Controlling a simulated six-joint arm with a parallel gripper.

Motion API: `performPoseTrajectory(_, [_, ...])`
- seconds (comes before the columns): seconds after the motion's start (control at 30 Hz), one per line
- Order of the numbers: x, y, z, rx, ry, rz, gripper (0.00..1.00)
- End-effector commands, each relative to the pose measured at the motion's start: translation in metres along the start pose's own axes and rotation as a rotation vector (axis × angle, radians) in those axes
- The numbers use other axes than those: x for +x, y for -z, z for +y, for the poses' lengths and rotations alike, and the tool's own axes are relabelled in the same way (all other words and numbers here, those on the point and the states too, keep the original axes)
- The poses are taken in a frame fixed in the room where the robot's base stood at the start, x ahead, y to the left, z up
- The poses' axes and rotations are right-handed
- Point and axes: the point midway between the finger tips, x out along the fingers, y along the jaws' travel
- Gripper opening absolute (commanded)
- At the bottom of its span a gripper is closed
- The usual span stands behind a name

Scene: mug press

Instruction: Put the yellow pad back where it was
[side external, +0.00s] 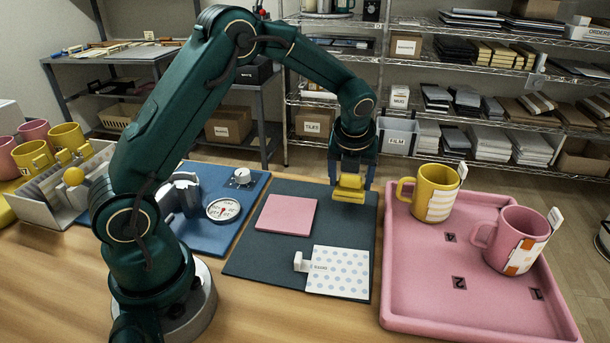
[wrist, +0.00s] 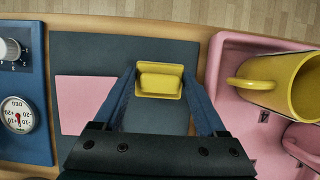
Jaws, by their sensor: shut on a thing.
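The yellow pad (side external: 348,194) is a small rectangular block with a raised grip on top. My gripper (side external: 350,180) is shut on that grip, over the back right part of the dark mat (side external: 245,262). In the wrist view the pad (wrist: 158,93) sits between my two fingertips (wrist: 159,80), over the same mat (wrist: 90,48). I cannot tell whether its underside touches the mat.
A pink square (side external: 287,215) and a white dotted sheet (side external: 340,270) in a clip lie on the mat. A pink tray (side external: 425,290) at right holds a yellow mug (side external: 436,190) and a pink mug (side external: 513,240). A blue press base (side external: 225,240) with a dial stands left.

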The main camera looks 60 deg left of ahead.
Motion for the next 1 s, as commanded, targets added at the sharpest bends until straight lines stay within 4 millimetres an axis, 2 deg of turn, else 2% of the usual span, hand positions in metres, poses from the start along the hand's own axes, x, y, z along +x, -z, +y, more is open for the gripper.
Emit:
performPoseTrajectory(0.1, [0.017, 0.008, 0.001, 0.002, -0.003, 0.004, 0.22])
performPoseTrajectory(0.2, [0.022, 0.01, 0.0, 0.001, -0.001, 0.002, 0.22])
performPoseTrajectory(0.57, [0.025, 0.011, 0.0, 0.001, 0.0, 0.002, 0.22])
performPoseTrajectory(0.6, [0.026, 0.011, 0.0, 0.001, 0.0, 0.002, 0.82])
performPoseTrajectory(0.63, [0.025, 0.011, 0.0, 0.001, 0.0, 0.002, 0.93])
performPoseTrajectory(0.67, [0.025, 0.011, 0.0, 0.001, 0.0, 0.002, 1.0])
performPoseTrajectory(1.0, [0.019, 0.009, 0.0, 0.0, 0.001, -0.001, 1.0])
